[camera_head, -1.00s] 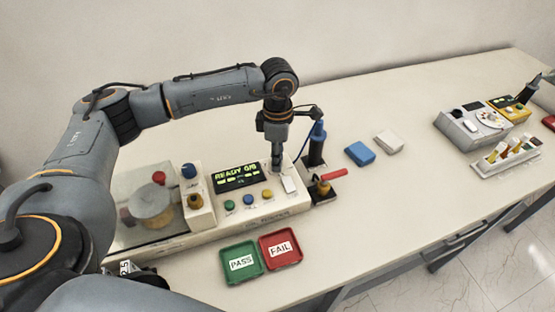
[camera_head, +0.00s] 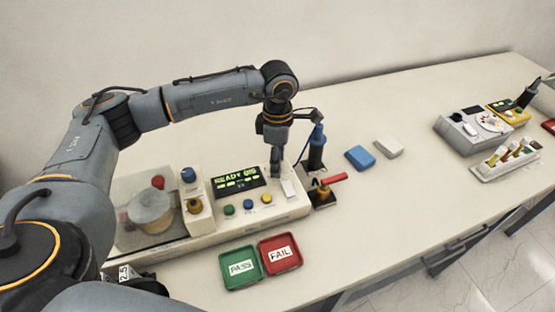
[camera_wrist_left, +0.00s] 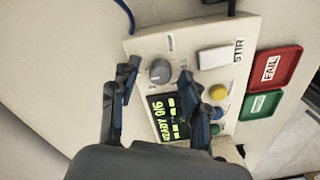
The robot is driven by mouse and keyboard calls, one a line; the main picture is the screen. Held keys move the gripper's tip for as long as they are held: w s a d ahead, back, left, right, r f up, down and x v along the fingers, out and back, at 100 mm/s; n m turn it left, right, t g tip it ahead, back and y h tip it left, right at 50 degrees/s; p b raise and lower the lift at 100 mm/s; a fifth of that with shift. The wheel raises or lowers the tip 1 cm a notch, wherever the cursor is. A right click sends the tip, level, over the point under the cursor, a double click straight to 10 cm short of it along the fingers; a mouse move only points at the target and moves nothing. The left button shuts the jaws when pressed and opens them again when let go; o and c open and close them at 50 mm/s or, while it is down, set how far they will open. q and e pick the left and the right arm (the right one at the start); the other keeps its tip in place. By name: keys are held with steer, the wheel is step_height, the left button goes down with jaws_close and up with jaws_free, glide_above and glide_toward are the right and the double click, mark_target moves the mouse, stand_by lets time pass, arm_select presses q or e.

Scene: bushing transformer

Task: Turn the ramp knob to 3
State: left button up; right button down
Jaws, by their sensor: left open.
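A round grey knob (camera_wrist_left: 159,71) sits on the pale panel of the tester, beside the display, in the left wrist view. Its printed label and pointer setting are too small to read. In the head view the knob is hidden behind my left gripper (camera_head: 275,168). My left gripper is open and points down over the right end of the panel. In the left wrist view its fingertips (camera_wrist_left: 158,78) show on either side of the knob; whether they touch it I cannot tell. The display (camera_head: 237,179) shows green text starting with READY. My right gripper is not in view.
Green, blue and yellow buttons (camera_head: 248,204) line the panel, with a white switch (camera_head: 288,188) at its right. A red-handled tool (camera_head: 333,178) and a blue-topped post (camera_head: 317,145) stand close by. PASS (camera_head: 240,280) and FAIL (camera_head: 293,264) trays lie in front.

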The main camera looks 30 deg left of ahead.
arm_select(q)
step_height(320, 180, up, 12)
steer(key=shift+w, duration=0.15)
steer(key=shift+f, duration=0.15)
stand_by(0.5)
